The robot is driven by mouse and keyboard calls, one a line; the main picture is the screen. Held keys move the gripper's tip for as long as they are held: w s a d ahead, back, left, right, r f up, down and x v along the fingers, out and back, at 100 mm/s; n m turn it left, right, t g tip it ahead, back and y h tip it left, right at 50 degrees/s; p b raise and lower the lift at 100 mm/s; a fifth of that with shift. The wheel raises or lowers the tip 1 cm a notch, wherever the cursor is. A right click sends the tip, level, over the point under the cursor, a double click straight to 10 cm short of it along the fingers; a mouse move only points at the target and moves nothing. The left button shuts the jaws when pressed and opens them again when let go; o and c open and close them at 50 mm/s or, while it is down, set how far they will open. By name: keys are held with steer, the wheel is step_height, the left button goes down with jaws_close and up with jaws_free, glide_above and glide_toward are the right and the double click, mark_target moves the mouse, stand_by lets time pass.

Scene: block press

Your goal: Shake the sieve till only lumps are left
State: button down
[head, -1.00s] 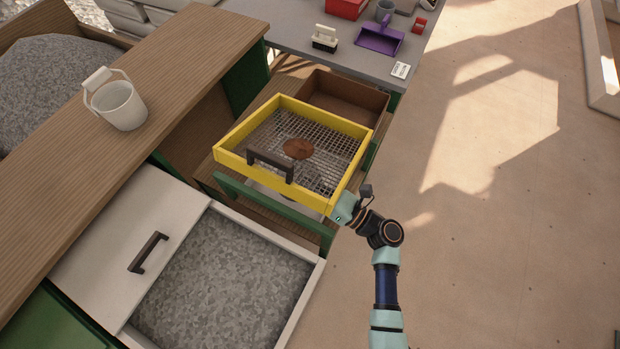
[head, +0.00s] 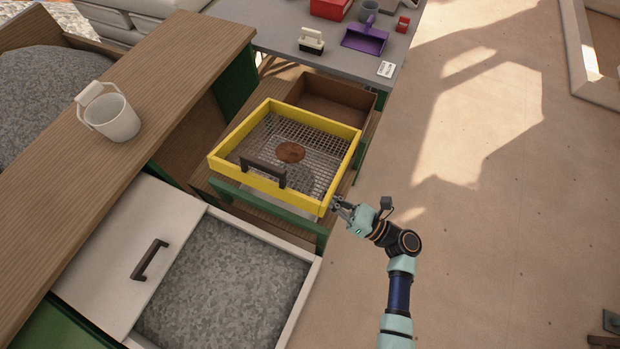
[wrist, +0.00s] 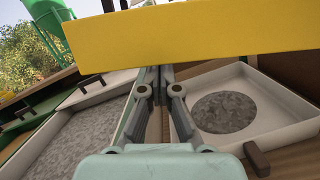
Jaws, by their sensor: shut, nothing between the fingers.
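The sieve (head: 345,177) is a yellow square frame with wire mesh and a dark handle (head: 262,170) on its near side. A brown round patch of material (head: 290,152) lies on the mesh near the middle. My gripper (head: 336,205) is at the sieve's near right corner, its fingers shut and empty. In the wrist view the yellow sieve wall (wrist: 200,35) crosses the top, just beyond the shut fingers (wrist: 158,78). I cannot tell whether the fingertips touch it. Below the sieve, a white tray (wrist: 275,95) holds a round grey heap (wrist: 224,112).
A brown bin (head: 325,102) stands behind the sieve. A white bin of grey powder (head: 225,290) lies in front, its sliding lid (head: 125,250) partly open. A white bucket (head: 110,118) stands on the wooden counter. A purple scoop (head: 366,38) and brush (head: 311,41) lie on the grey table.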

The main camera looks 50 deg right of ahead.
steer(key=a+v, duration=0.1)
steer(key=v, duration=0.4)
steer(key=f+n+b, duration=0.1)
steer(key=f+b, duration=0.3)
steer(key=w+f+n+y+b, duration=0.1)
steer(key=f+n+b, duration=0.1)
steer(key=f+b, duration=0.2)
steer(key=w+d+f+n+b, duration=0.1)
steer(key=f+b, duration=0.3)
steer(key=shift+n+b, duration=0.3)
steer(key=shift+n, duration=0.1)
steer(key=shift+y, duration=0.4)
steer(key=shift+w+r, duration=0.1)
steer(key=shift+r, duration=0.15)
steer(key=b+x, duration=0.2)
steer(key=x, duration=0.7)
steer(key=shift+w+a+f+b, duration=0.15)
steer(key=shift+w+b, duration=0.1)
steer(key=shift+b, duration=0.15)
steer(key=shift+w+r, duration=0.15)
steer(key=shift+r, duration=2.05)
